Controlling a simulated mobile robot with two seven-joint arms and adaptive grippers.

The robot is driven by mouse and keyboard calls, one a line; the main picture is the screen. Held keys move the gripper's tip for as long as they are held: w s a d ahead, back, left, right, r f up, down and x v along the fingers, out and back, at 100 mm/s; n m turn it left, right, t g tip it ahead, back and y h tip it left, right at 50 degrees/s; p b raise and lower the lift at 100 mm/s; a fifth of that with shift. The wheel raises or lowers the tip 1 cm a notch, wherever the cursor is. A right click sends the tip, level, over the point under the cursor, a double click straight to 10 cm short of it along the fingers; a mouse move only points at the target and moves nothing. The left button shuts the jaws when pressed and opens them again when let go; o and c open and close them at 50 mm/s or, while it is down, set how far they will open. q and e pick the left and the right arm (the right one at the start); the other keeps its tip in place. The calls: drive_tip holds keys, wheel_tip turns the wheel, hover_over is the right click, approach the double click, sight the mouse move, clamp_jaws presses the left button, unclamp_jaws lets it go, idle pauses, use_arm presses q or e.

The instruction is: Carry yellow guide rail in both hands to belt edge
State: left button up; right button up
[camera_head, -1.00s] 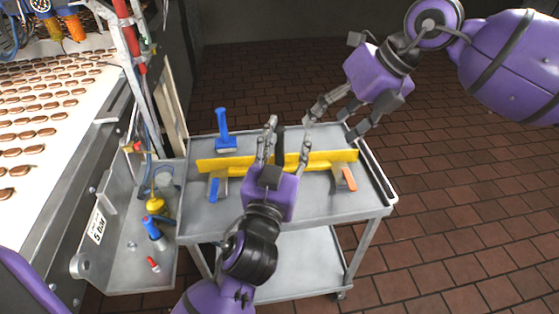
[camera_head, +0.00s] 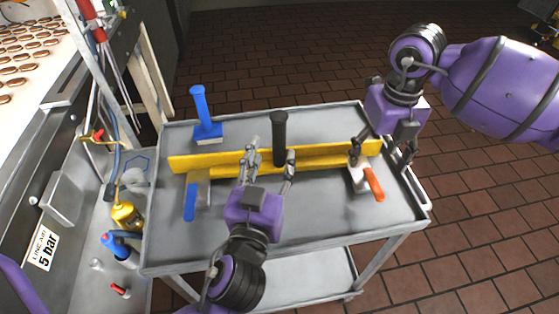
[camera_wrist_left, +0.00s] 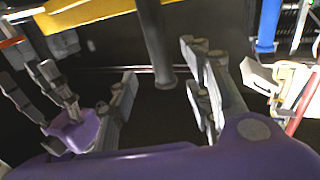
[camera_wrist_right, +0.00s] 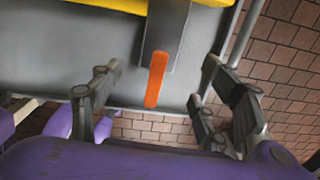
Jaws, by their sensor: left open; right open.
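The yellow guide rail (camera_head: 222,161) lies lengthwise across the metal cart top; its edge shows in the left wrist view (camera_wrist_left: 85,12) and right wrist view (camera_wrist_right: 125,4). My left gripper (camera_head: 270,160) is open near the rail's middle, with an upright black handle (camera_head: 280,130) between its fingers in the head view. I cannot tell whether the handle joins the rail. My right gripper (camera_head: 383,152) is open and empty at the rail's right end, above an orange-handled scraper (camera_head: 374,184). The belt (camera_head: 22,88) with rows of biscuits is at upper left.
On the cart top (camera_head: 320,210), a blue-handled brush (camera_head: 202,108) stands behind the rail and a blue-handled scraper (camera_head: 191,200) lies under its left part. A machine ledge with a yellow fitting (camera_head: 124,214) and a vertical pole stand between cart and belt. Open tiled floor lies right.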

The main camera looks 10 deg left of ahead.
sight(278, 138)
use_arm(q)
drive_tip(key=w, duration=0.8)
drive_tip(key=shift+a, duration=0.15)
use_arm(e)
wheel_tip(278, 138, down, 8)
drive_tip(key=shift+w+a+r, duration=0.1)
use_arm(q)
drive_tip(key=shift+s, duration=0.1)
drive_tip(key=c, duration=1.1)
use_arm(e)
drive_tip(key=c, duration=1.1)
use_arm(q)
clamp_jaws()
use_arm(e)
clamp_jaws()
drive_tip(key=shift+r, duration=0.1)
